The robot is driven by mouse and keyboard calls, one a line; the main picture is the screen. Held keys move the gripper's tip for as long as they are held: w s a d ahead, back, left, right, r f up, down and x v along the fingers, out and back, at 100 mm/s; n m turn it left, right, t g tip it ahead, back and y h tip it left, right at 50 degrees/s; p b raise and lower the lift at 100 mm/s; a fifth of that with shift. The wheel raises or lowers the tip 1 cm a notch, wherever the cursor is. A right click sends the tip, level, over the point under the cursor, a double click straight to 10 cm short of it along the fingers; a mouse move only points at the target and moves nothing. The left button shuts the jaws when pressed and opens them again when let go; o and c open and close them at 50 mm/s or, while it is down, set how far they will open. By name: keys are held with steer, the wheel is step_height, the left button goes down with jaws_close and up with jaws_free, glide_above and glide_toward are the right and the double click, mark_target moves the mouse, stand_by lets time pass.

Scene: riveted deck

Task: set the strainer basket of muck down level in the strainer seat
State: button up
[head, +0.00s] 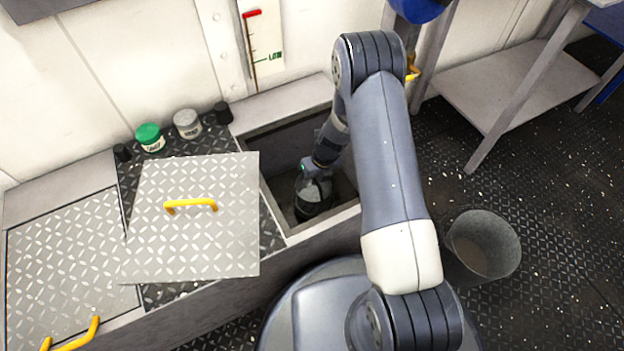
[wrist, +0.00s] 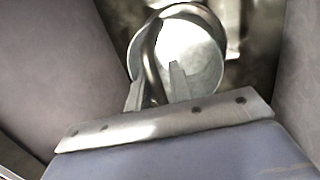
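My gripper (head: 314,172) points down into the open well (head: 280,150) in the bench. Below it, in the well, is a dark round thing with a paler grey top, which I take for the strainer basket (head: 313,200). The wrist view shows a round, shiny grey top (wrist: 190,62) with a curved metal bail handle over it. My two fingers (wrist: 155,85) stand on either side of the near end of the handle. I cannot tell whether they press on it. The seat is hidden under the basket and arm, and I cannot tell whether the basket rests level.
A tread-plate lid (head: 235,225) with a yellow handle lies left of the well. Jars (head: 150,138) and small dark pots stand behind it. A grey bucket (head: 482,245) is on the floor at right. A grey shelf unit (head: 500,85) stands behind. The well walls (wrist: 50,70) are close around my gripper.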

steer(key=shift+o, duration=1.1)
steer(key=p+v, duration=0.5)
steer(key=v, duration=0.7)
steer(key=shift+p, duration=0.4)
steer(key=b+x, duration=0.6)
steer(key=x, duration=0.6)
steer(key=shift+r+p, duration=1.1)
steer(key=shift+r, duration=0.9)
